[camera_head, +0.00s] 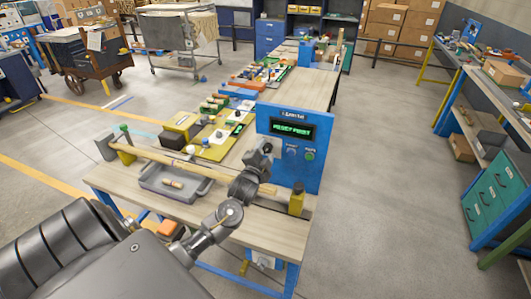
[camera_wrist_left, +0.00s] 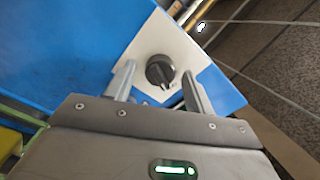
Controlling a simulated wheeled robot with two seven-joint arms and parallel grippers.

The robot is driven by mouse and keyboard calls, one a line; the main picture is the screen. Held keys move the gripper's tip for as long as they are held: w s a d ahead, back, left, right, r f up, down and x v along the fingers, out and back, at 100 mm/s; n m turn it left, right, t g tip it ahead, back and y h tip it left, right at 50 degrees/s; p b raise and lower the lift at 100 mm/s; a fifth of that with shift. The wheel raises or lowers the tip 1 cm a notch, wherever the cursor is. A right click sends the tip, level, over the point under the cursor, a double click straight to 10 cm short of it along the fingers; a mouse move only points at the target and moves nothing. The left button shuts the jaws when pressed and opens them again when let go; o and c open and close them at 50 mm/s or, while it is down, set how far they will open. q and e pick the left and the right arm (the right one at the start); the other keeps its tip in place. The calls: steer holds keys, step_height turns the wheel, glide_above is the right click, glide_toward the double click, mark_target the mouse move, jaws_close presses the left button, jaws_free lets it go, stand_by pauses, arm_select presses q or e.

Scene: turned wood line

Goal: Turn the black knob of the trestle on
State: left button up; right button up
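In the left wrist view, the round black knob (camera_wrist_left: 160,71) sits on a white plate (camera_wrist_left: 150,45) fixed to a blue surface (camera_wrist_left: 65,45). A pale mark on the knob points toward the lower right of that picture. My left gripper (camera_wrist_left: 158,77) is open, with one finger on each side of the knob and a gap on both sides. I cannot tell how deep the fingertips reach. In the head view, my left arm reaches to the blue panel (camera_head: 320,172) on the wooden workbench (camera_head: 270,232). I cannot make out the knob there for certain. My right gripper is not in view.
The panel has a lit green display (camera_head: 292,129) and two small controls. A grey tray (camera_head: 160,190) holds a small turned piece beside a long wooden bar (camera_head: 160,157). Several parts trays stand farther back. The floor (camera_head: 390,150) to the right is clear.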

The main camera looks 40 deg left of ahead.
arm_select(q)
steer(key=b+v, duration=0.3)
steer(key=v, duration=0.7)
steer(key=shift+s+d, duration=0.2)
steer(key=shift+s, duration=0.15)
